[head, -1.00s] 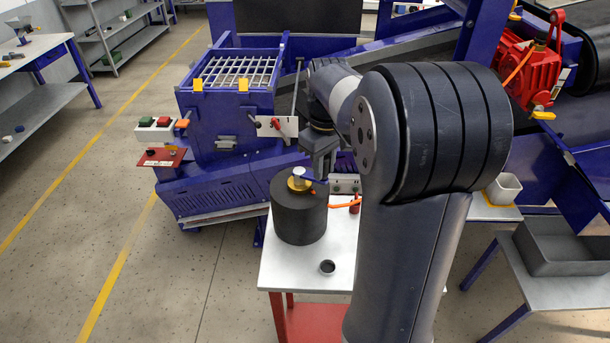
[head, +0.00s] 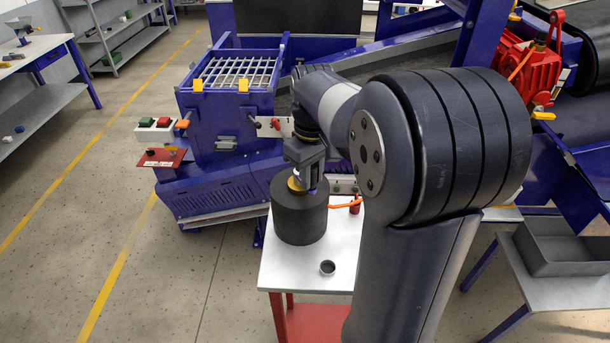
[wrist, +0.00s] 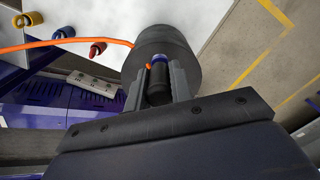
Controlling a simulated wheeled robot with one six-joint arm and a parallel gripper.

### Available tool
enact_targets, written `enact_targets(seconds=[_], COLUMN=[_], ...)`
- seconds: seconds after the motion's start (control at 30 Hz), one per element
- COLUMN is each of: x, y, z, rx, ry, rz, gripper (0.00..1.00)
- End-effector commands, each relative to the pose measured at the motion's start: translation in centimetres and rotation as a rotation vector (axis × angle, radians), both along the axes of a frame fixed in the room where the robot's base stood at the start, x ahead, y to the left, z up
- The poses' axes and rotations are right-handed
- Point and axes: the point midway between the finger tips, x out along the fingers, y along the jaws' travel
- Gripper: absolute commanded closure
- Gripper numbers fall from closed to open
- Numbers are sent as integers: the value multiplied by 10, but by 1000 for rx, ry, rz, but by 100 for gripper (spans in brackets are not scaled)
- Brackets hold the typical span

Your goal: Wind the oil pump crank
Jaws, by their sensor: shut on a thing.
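The oil pump is a dark round drum (head: 300,222) on the light-topped table, with a brass fitting (head: 295,185) on its top. My gripper (head: 308,181) is over the drum's top, just right of the brass fitting. In the wrist view, my gripper (wrist: 157,80) is shut around a dark upright crank handle (wrist: 159,92) with a blue part (wrist: 159,59) at its end. The drum (wrist: 172,42) lies behind the fingers there. My gripper and arm hide most of the crank in the head view.
An orange hose (head: 345,205) and a red fitting (head: 355,204) lie right of the drum. A small round cup (head: 327,268) stands in front on the table (head: 285,270). A blue machine with a grid top (head: 238,72) stands behind. Floor is clear at left.

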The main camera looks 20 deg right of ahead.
Motion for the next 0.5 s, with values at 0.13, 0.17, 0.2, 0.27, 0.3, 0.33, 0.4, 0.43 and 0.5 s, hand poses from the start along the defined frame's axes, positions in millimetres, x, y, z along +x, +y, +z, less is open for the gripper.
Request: enact_targets(seconds=[0.13, 0.17, 0.2, 0.27, 0.3, 0.33, 0.4, 0.43, 0.5], x=[1, 1, 1, 1, 1, 1, 2, 2, 2], y=[0, 0, 0, 1, 3, 4, 9, 11, 16], z=[1, 1, 1, 1, 1, 1, 1, 1, 1], rx=[1, 1, 1, 1, 1, 1, 1, 1, 1], ry=[-3, -3, -4, -4, -4, -4, -4, -4, -4], rz=[0, 0, 0, 0, 1, 1, 3, 3, 2], gripper=[100, 100, 100, 100, 100, 100, 100, 100, 100])
